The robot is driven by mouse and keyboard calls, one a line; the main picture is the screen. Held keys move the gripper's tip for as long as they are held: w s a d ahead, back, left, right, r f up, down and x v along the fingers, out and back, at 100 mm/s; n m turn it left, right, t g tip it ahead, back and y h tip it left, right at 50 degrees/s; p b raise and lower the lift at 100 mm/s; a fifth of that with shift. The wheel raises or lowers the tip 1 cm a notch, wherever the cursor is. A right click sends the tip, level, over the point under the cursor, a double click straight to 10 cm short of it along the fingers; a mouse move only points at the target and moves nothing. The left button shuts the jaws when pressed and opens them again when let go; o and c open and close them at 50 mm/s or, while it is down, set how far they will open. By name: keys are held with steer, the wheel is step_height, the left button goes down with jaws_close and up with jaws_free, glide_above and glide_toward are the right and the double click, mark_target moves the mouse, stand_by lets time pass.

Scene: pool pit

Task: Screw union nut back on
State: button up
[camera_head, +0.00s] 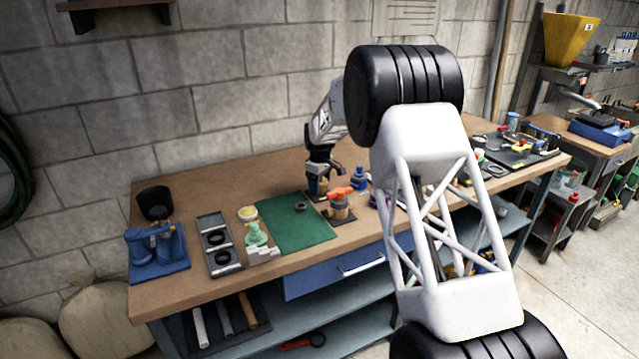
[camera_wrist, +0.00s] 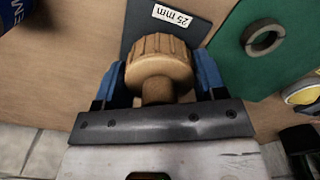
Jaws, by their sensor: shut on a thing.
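A tan ribbed piece, which looks like the union nut (camera_wrist: 160,64), sits between my blue fingertips in the wrist view, with a narrower round stub on the camera side. My gripper (camera_wrist: 160,80) is shut on it. In the head view my gripper (camera_head: 318,184) is low over the bench's back middle, and the tan piece is small there. A dark plate labelled 25 mm (camera_wrist: 185,18) lies beneath or just beyond the piece; whether they touch is unclear. A tan fitting with an orange handle (camera_head: 341,204) stands on a dark plate just right of my gripper.
A grey ring (camera_wrist: 264,37) lies on the green mat (camera_head: 281,226). A blue bottle (camera_head: 360,178) stands right of my gripper. Left are a tray with black rings (camera_head: 218,262), a green bottle (camera_head: 256,235) and a blue stand (camera_head: 157,262). Bare wood lies behind the mat.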

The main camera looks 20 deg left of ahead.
stand_by(0.3)
steer(key=o, duration=1)
steer(key=shift+o, duration=0.5)
steer(key=shift+r, duration=0.15)
steer(key=shift+r, duration=2.85)
steer(key=shift+c, duration=1.1)
steer(key=shift+r, duration=0.2)
steer(key=shift+c, duration=0.4)
steer(key=shift+r, duration=1.15)
